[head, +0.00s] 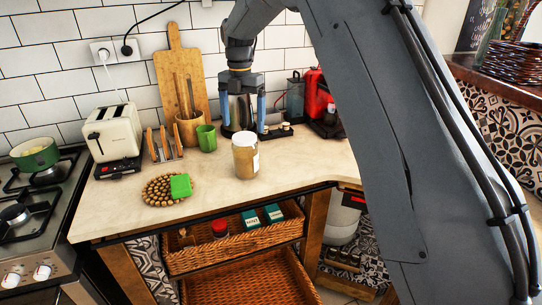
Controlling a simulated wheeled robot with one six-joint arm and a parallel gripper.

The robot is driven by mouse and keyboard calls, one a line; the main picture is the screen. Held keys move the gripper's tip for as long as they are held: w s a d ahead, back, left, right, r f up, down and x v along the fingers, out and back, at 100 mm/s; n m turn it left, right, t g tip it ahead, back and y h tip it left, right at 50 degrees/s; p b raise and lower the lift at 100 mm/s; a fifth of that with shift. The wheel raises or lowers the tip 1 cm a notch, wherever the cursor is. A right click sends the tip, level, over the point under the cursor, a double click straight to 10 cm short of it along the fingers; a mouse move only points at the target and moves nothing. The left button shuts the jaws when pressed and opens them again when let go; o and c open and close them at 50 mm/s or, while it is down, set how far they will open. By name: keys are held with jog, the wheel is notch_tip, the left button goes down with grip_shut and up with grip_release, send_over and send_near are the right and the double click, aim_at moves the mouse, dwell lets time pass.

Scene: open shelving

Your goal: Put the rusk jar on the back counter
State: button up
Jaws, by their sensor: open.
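A glass jar (245,157) with beige contents and a pale label on its right side stands upright on the light counter (310,165), near the middle. I take it to be the rusk jar; the label cannot be read. My gripper (241,125) points down above the counter, with its two blue fingers apart. It appears behind the jar in the picture and holds nothing that I can see. A metallic kettle-like object (240,108) shows between the fingers, partly hidden by them. The gripper does not appear to touch the jar.
A green cup (206,138), toast rack (163,146) and cream toaster (113,132) stand at left. A red machine (318,98) stands at back right. Counter right of the jar is clear.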

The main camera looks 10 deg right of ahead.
jog(key=s+d+f+m, duration=0.3)
jog(key=s+d+m, duration=0.2)
jog(key=s+m, duration=0.4)
jog(key=s+d+f+m, duration=0.3)
jog(key=s+m, duration=0.7)
jog(key=s, duration=0.4)
jog(key=s+d+f+m+t, duration=0.1)
jog(key=s+d+f+m, duration=0.2)
jog(key=s+d+m, duration=0.3)
jog(key=s+m, duration=0.4)
jog(key=s, duration=0.2)
jog(key=shift+s+d, duration=0.3)
jog(key=shift+d, duration=0.05)
jog(key=shift+f, duration=0.1)
